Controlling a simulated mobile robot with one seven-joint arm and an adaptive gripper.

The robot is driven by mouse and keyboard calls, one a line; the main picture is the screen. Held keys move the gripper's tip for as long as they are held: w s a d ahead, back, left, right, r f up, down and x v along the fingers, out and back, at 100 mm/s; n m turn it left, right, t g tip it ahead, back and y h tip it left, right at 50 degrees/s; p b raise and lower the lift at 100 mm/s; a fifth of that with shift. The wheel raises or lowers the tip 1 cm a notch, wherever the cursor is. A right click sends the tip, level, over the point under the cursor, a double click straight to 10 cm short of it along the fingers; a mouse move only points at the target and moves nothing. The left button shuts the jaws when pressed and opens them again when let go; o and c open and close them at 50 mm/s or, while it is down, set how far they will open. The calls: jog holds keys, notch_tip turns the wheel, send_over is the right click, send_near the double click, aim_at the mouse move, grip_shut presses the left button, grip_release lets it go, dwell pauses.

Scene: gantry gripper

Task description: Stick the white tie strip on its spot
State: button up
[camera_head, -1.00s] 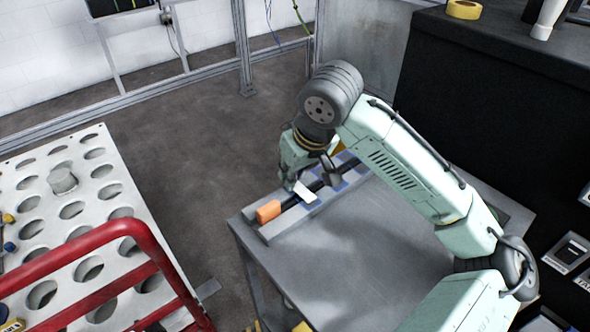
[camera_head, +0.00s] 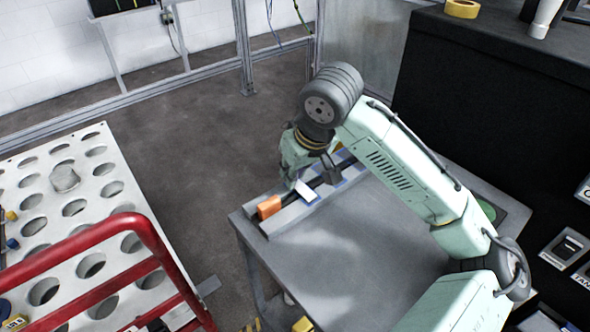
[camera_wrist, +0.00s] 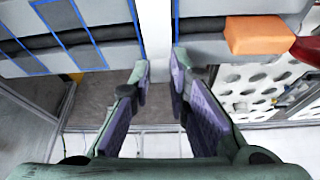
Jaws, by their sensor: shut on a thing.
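The white tie strip (camera_wrist: 157,38) stands between the fingertips of my gripper (camera_wrist: 160,68), which is shut on it. In the head view the strip (camera_head: 307,191) shows as a small white piece below my gripper (camera_head: 304,178), over the grey fixture. A black cable (camera_wrist: 72,38) runs along the fixture, and the strip crosses its line. Blue-outlined spots (camera_wrist: 88,56) mark the fixture left of the strip in the wrist view. Whether the strip touches the cable or fixture cannot be told.
An orange block (camera_wrist: 258,36) sits at the cable's near end, right of the strip in the wrist view. The grey table (camera_head: 345,255) is mostly clear in front. A red rail (camera_head: 95,235) and a white perforated rack (camera_head: 45,190) stand to the left.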

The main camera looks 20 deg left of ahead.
jog(key=shift+s+f+b, duration=0.1)
jog(key=shift+f+b, duration=0.6)
jog(key=shift+f, duration=0.2)
dwell(0.8)
jog(key=o, duration=0.8)
jog(key=shift+o, duration=0.7)
jog(key=o, duration=0.4)
jog(key=shift+c, duration=0.2)
jog(key=shift+r, duration=0.1)
jog(key=shift+r+p, duration=0.9)
jog(key=shift+p, duration=0.15)
notch_tip(320, 180, up, 2)
jog(key=shift+a+r+p, duration=0.1)
jog(key=shift+a+p, duration=0.05)
jog(key=shift+p, duration=0.95)
jog(key=shift+r+p, duration=1.4)
jog(key=shift+r, duration=0.2)
